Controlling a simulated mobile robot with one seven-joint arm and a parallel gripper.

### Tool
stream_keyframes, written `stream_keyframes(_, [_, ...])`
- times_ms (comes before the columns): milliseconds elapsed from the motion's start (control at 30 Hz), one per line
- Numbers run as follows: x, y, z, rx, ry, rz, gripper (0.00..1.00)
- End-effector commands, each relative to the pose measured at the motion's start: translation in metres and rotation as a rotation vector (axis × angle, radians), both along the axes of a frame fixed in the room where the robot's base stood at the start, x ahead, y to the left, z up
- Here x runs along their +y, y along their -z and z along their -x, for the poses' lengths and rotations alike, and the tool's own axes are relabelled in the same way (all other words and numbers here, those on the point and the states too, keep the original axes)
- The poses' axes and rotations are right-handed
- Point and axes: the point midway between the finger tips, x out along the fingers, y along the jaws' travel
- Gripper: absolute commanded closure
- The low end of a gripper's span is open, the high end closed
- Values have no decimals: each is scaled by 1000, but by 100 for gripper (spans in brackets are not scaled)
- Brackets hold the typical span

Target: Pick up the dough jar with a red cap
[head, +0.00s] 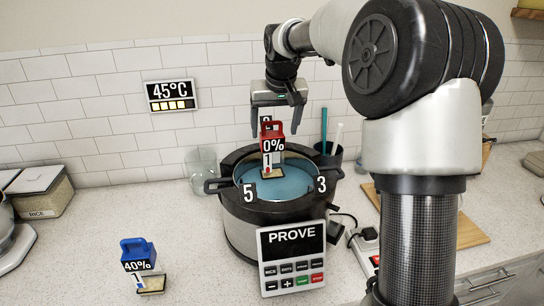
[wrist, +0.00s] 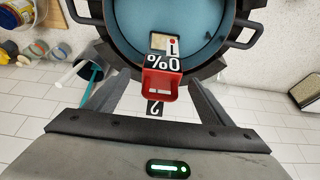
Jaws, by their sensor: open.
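The dough jar with a red cap (head: 272,130) stands at the round pot (head: 235,222) with the blue inside. Its label reads 0%, and the jar body is mostly see-through. In the wrist view the red cap (wrist: 162,86) lies between the finger ends. My gripper (head: 275,124) is open and points down over the jar, fingers on either side of the cap. In the wrist view my gripper (wrist: 157,80) holds nothing.
A second jar with a blue cap (head: 138,252), marked 40%, stands on the counter at the left. The PROVE panel (head: 292,258) is at the pot's front. A glass (head: 201,170) and a dark utensil cup (head: 329,156) stand close by. Counter at front left is mostly free.

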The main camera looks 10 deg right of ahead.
Motion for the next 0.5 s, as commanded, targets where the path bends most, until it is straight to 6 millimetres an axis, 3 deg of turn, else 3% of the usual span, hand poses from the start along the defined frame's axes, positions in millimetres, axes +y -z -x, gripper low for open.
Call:
stream_keyframes(100, [0,16,-6,1,0,0,25])
stream_keyframes(367, [1,34,-12,1,0,0,25])
stream_keyframes(500, [4,56,-16,3,0,-1,25])
